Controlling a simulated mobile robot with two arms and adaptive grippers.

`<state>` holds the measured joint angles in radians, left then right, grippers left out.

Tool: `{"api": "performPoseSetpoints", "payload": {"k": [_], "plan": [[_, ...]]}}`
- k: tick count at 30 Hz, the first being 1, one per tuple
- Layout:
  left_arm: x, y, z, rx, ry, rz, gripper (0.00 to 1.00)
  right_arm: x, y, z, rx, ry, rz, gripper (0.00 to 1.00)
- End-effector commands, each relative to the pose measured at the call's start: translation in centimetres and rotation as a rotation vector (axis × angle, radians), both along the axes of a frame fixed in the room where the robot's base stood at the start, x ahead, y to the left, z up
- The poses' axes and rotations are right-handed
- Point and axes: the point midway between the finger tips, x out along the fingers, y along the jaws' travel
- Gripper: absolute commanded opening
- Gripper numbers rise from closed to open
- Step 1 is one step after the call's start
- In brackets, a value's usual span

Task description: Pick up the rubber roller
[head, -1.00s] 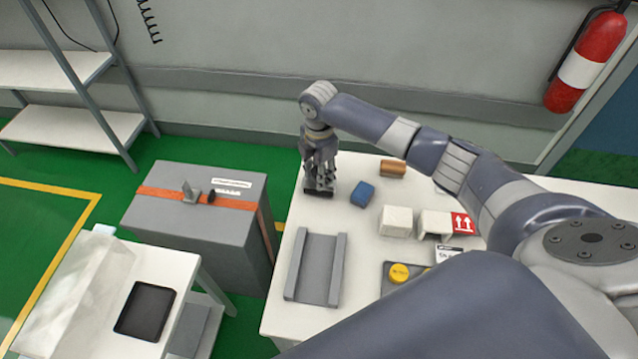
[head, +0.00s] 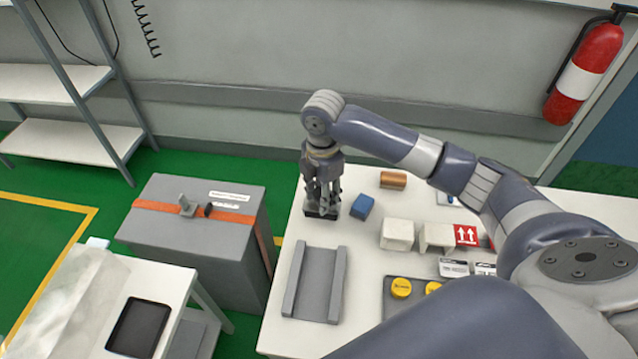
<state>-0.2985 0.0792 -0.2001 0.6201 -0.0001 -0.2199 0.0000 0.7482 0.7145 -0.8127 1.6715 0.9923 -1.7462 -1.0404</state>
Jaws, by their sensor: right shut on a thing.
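My right gripper (head: 321,205) points down over the back left part of the white table. It is shut on a small dark piece (head: 321,214), which I take to be the rubber roller. The fingers hide most of this piece, so its full shape does not show. I cannot tell whether it touches the table. A blue block (head: 362,207) lies just right of the gripper. A copper-brown cylinder (head: 393,180) lies farther back to the right. My left gripper is not in view.
A grey channel tray (head: 315,285) lies in front of the gripper on the white table (head: 362,268). White blocks (head: 397,235) and a dark tray with yellow round pieces (head: 401,287) are to the right. A grey strapped box (head: 190,240) stands left of the table.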

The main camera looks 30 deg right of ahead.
Motion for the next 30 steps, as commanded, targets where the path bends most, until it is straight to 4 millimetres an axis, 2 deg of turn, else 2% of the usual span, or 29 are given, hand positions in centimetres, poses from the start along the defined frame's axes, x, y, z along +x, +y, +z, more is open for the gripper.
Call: {"api": "performPoseSetpoints", "payload": {"k": [6, 15, 21, 29, 30], "plan": [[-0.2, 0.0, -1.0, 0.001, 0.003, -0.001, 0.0, -4.2, 1.4, 0.3, -0.001, -0.002, 0.003, 0.0], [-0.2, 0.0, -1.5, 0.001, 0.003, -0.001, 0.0, -8.1, 2.8, 0.7, -0.001, -0.001, 0.0, 0.0], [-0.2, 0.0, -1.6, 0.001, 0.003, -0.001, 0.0, -9.0, 3.2, 0.9, 0.0, -0.002, -0.001, 0.0], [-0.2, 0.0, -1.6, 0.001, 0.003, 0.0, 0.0, -9.1, 3.2, 0.9, 0.0, -0.002, -0.001, 0.0], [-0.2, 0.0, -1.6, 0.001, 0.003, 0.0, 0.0, -9.1, 3.2, 0.9, 0.0, -0.001, -0.001, 0.33]]}}
